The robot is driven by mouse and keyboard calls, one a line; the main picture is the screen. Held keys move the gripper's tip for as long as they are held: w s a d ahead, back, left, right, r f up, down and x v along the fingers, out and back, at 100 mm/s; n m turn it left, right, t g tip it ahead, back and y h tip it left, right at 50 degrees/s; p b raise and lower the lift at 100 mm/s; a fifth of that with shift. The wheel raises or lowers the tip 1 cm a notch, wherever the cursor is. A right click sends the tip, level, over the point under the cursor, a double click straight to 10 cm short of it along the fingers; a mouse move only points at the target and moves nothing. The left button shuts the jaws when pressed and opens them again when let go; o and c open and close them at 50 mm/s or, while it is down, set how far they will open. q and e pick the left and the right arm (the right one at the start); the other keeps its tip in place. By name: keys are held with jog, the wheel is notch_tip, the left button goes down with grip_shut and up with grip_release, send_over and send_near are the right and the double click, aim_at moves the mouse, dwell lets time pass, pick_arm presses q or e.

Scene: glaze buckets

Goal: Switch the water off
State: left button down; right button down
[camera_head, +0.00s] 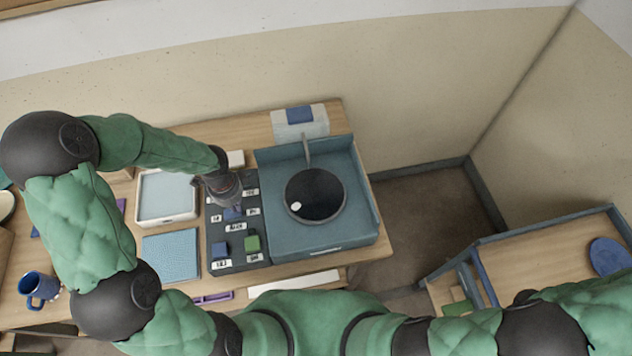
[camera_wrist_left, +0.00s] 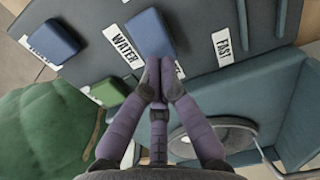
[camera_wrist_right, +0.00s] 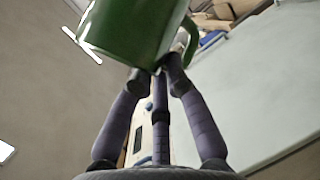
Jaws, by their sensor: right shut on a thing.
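A dark control board (camera_head: 216,232) lies left of the teal basin unit. The blue block by the WATER label (camera_wrist_left: 122,45) is the water switch (camera_wrist_left: 150,35); it also shows in the head view (camera_head: 233,215). My left gripper (camera_wrist_left: 161,84) has its fingertips together at the near edge of this block, touching or almost touching it; I cannot tell which. Nothing shows between them. In the head view the left gripper (camera_head: 228,196) is over the board. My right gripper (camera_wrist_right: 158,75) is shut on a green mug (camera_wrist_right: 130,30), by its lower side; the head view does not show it.
Another blue block (camera_head: 222,249) and a green block (camera_head: 252,243) sit on the board. The teal basin (camera_head: 365,230) holds a dark round disc. Left are a white tray (camera_head: 146,216), a blue mat (camera_head: 170,256) and a blue mug (camera_head: 38,288). A second table (camera_head: 545,255) stands right.

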pick_arm(q)
jog(key=shift+f+b, duration=0.6)
jog(key=shift+f, duration=0.2)
dwell(0.4)
jog(key=shift+r+p, duration=3.2)
jog(key=shift+r, duration=0.35)
jog(key=shift+f, duration=0.1)
